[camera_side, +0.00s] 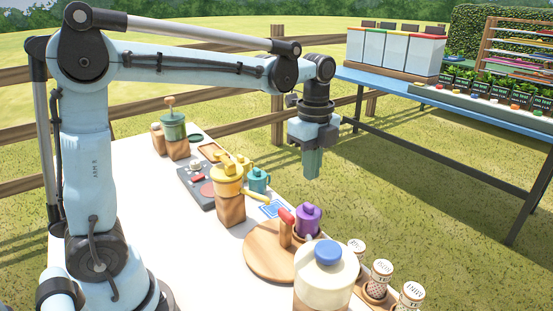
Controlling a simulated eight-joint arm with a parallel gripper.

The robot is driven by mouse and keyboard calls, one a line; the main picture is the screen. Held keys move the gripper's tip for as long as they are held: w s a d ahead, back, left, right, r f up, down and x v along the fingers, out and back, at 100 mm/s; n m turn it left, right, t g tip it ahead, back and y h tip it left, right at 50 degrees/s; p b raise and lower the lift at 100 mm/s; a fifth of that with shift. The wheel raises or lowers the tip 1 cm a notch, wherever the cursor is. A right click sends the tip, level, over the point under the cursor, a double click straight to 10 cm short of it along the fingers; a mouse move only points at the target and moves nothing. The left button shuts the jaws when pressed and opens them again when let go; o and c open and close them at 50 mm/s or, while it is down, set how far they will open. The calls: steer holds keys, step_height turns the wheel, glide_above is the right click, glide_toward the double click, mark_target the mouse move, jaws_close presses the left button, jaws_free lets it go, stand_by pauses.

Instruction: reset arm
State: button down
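My gripper (312,162) hangs from the end of my arm, pointing down beyond the far side of the white table (150,232). It is in the air over the grass, apart from the things on the table.
A yellow-topped grinder (229,185), a teal cup (259,180) and a green-topped jar (173,130) stand on the table. A cream canister (326,270) stands in front. A blue bench (460,110) holds bins and plants.

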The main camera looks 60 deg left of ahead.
steer(key=shift+s, duration=0.1)
steer(key=s+f+n+t, duration=0.3)
steer(key=s+n+t, duration=0.4)
steer(key=n, duration=1)
steer(key=s, duration=0.3)
steer(key=shift+s+f, duration=0.2)
steer(key=shift+s, duration=0.15)
stand_by(0.4)
